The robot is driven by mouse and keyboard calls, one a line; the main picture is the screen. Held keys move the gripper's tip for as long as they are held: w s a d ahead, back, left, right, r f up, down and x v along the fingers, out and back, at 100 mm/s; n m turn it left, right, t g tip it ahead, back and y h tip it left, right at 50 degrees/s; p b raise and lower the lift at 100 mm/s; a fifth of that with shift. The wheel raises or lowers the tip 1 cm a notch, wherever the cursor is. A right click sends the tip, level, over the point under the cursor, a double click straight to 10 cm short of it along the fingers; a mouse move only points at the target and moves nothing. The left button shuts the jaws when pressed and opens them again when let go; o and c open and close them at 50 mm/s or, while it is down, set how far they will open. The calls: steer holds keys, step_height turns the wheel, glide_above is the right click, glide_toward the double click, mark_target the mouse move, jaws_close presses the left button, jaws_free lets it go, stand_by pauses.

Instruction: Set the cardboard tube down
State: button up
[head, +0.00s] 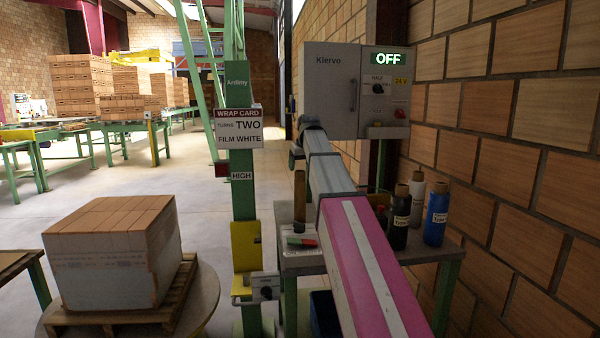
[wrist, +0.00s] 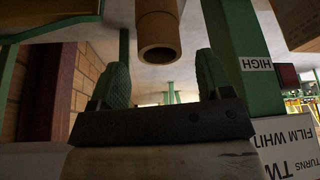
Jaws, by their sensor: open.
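The cardboard tube (head: 300,198) is brown and hollow. In the head view it stands upright at the left end of a grey table (head: 297,262), partly beside my arm. In the wrist view the tube (wrist: 158,28) shows its open end, centred between my two green fingers and just beyond their tips. My gripper (wrist: 160,60) is open, with a gap on each side of the tube. In the head view my arm covers much of the table and I see little of the gripper.
Black (head: 399,217), white (head: 417,200) and blue (head: 436,214) film rolls stand on the table's right. A green post (head: 241,185) with a wrap card (head: 238,128) rises at left. A wrapped load (head: 110,265) sits on a pallet. A control box (head: 333,75) reads OFF.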

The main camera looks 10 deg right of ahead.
steer(key=v, duration=0.8)
steer(key=shift+s+r, duration=0.15)
steer(key=shift+r, duration=0.1)
